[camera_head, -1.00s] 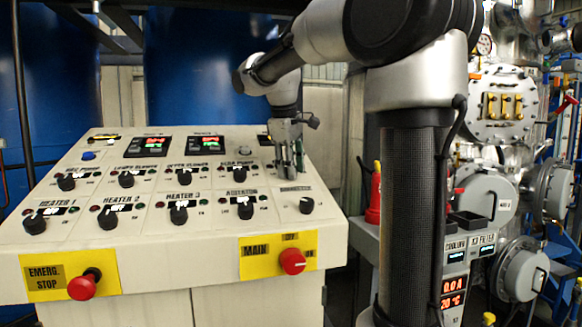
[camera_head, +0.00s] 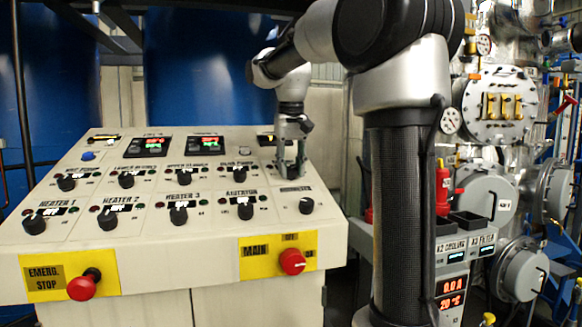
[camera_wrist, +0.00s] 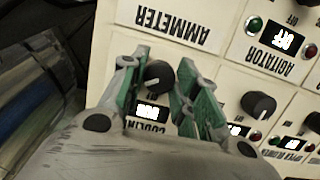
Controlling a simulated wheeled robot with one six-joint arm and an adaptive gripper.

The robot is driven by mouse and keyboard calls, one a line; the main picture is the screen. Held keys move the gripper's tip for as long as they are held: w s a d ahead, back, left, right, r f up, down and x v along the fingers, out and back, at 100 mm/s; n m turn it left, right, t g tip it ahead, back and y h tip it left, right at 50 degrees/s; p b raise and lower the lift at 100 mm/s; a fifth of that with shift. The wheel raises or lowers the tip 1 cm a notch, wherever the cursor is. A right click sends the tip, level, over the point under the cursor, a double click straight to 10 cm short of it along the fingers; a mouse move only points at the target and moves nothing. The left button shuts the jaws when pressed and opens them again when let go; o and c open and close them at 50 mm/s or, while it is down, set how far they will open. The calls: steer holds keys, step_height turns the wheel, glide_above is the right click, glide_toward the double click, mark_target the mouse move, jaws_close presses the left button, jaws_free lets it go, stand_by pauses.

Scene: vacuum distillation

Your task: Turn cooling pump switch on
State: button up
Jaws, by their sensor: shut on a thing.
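The cooling knob (camera_wrist: 157,76) is a round black switch with a white pointer line, seen upside down in the wrist view. A partly covered label reading "COOLING" (camera_wrist: 146,127) and a small lit display (camera_wrist: 148,111) lie beside it; the display is too blurred to read. My gripper (camera_wrist: 156,85) has its green-padded fingers around the knob, one on each side, shut on it.
Close by are the agitator knob (camera_head: 245,208), the ammeter knob (camera_head: 306,205) and several other black knobs. A red main switch (camera_head: 292,262) and a red emergency stop (camera_head: 82,286) sit on the front. A cooling readout (camera_head: 453,286) shows 0.0 A and 20 °C.

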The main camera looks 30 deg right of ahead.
steer(key=shift+m, duration=0.4)
steer(key=o, duration=1)
step_height(320, 180, up, 12)
steer(key=s, duration=0.1)
steer(key=shift+s+a, duration=0.35)
steer(key=shift+s+f, duration=0.1)
